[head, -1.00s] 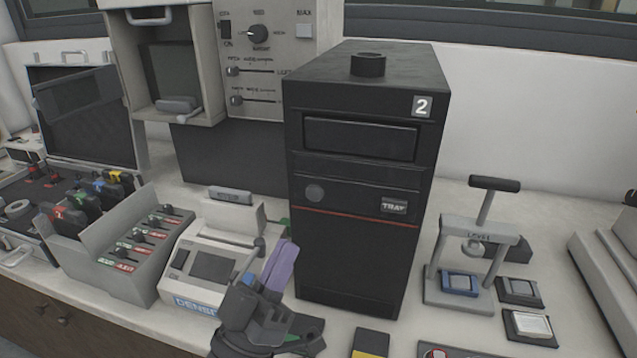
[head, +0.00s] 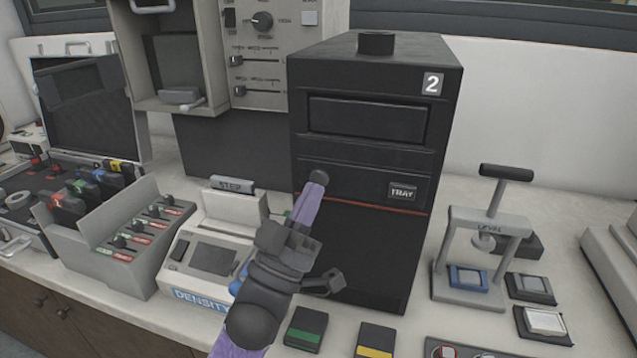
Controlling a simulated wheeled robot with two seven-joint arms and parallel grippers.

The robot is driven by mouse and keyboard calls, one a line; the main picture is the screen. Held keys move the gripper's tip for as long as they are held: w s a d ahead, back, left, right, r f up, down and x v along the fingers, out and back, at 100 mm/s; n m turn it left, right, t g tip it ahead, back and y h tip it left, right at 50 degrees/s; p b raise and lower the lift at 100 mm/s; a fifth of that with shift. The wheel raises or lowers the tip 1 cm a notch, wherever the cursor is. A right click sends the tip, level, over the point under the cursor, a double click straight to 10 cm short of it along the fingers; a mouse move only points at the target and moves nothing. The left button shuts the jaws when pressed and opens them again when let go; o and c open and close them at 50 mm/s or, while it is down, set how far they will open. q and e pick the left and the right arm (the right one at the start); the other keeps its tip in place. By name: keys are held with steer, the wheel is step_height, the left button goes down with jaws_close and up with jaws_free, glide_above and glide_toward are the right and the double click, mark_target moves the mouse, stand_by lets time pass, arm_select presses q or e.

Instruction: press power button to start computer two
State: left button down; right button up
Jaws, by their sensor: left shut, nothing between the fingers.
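My left gripper (head: 316,188) is shut and empty, in front of the tower's left side. Its purple fingertips lie at the button's lower edge in the picture and hide part of it. I cannot tell whether they touch it. My right gripper is not in view.
A density meter (head: 205,256) and a lever box (head: 125,238) stand left of the tower. A small press (head: 480,250) stands to the right. Green (head: 305,328) and yellow-marked (head: 375,340) blocks lie in front.

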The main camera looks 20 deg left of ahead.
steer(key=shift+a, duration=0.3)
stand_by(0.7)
arm_select(q)
steer(key=shift+w, duration=0.1)
stand_by(0.9)
steer(key=shift+w, duration=0.4)
steer(key=shift+w, duration=0.35)
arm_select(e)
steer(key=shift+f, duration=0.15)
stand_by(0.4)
arm_select(q)
steer(key=shift+s+r, duration=0.1)
steer(key=shift+s, duration=0.3)
steer(key=shift+s+p, duration=0.4)
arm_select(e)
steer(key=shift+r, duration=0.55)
